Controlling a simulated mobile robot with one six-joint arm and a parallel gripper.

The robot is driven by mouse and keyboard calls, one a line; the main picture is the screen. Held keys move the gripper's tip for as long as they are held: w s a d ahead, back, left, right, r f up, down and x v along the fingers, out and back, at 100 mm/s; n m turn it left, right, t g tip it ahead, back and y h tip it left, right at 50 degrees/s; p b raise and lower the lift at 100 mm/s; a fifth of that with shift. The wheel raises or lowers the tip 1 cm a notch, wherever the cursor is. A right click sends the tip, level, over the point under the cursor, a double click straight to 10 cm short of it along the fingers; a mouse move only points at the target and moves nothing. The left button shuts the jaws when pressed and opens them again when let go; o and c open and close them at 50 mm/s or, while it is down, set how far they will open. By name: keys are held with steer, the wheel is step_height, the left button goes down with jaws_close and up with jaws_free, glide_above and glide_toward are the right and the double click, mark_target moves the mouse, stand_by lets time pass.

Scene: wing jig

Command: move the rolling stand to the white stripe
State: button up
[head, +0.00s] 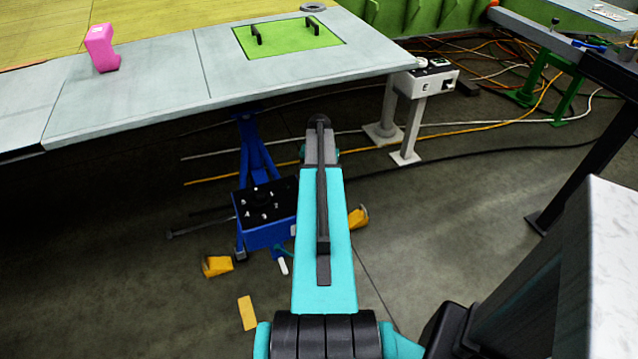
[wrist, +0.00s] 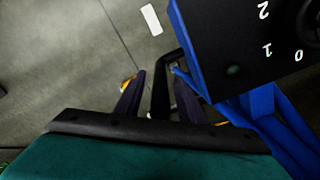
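The rolling stand, a blue frame with a black-topped box (head: 264,228) bearing white numerals, stands on the floor below the wing panel. Its box and blue legs also fill the right of the wrist view (wrist: 235,60). A black bar-like handle (wrist: 163,84) sits beside the box. My gripper (wrist: 158,92) has its two dark fingers apart, one on each side of the handle; contact cannot be told. My arm hides the gripper in the head view. A white stripe (wrist: 152,19) lies on the floor in the wrist view. A small white piece (head: 283,266) shows below the box in the head view.
Yellow wedges (head: 217,266) (head: 358,216) and a flat yellow mark (head: 247,312) are on the floor around the stand. The wing panel (head: 150,85) overhangs it. A grey post with a white box (head: 425,82) and loose cables (head: 470,125) are to the right. The floor at lower left is clear.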

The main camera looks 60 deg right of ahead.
steer(key=shift+f, duration=1.05)
jaws_close()
